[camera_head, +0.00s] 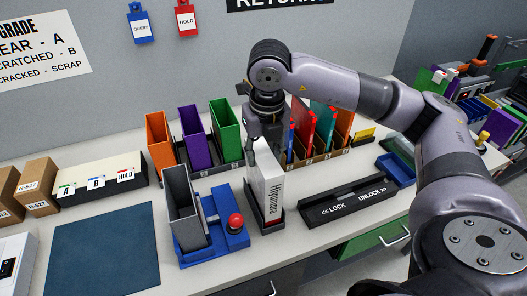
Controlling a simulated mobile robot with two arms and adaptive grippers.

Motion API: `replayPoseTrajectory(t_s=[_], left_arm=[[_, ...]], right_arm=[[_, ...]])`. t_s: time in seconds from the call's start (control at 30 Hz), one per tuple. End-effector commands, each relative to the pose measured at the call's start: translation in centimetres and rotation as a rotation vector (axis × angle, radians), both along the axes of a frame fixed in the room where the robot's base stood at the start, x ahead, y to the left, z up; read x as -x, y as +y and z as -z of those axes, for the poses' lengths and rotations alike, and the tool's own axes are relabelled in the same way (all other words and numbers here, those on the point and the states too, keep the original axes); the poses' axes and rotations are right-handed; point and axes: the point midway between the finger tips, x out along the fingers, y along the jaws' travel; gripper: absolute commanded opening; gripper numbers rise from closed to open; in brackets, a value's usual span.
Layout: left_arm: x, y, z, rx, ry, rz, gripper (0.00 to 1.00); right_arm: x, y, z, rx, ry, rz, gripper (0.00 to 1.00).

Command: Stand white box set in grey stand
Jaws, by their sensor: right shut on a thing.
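The white box set (270,185) with dark lettering on its side stands near the middle of the bench, close to upright. Its lower end is in or just above a dark grey open stand (250,208); I cannot tell whether it touches the bottom. My right gripper (262,140) reaches down from above and is shut on the top of the white box set. The fingertips are partly hidden. My left gripper is not in view.
A grey upright holder (180,196) in a blue fixture with a red button (236,221) stands close on the left. Orange, purple and green holders (227,127) are behind. A black lock/unlock bar (345,202) lies right. The blue mat (103,252) is clear.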

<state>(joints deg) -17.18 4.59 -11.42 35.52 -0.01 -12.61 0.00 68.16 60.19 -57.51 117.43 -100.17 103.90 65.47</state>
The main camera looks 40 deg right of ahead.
Motion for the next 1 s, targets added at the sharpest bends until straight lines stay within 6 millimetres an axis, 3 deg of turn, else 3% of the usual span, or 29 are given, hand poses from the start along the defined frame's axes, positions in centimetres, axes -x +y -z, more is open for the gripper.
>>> replayPoseTrajectory(t_s=[0.5, 0.97, 1.0], left_arm=[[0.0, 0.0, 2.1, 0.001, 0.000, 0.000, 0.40], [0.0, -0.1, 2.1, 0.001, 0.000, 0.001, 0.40], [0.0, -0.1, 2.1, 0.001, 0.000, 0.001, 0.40]], right_arm=[[0.0, 0.0, 2.2, 0.000, -0.002, 0.000, 0.00], [0.0, 0.0, 2.2, 0.000, -0.002, 0.000, 0.00], [0.0, 0.0, 2.2, 0.000, -0.002, 0.000, 0.38]])
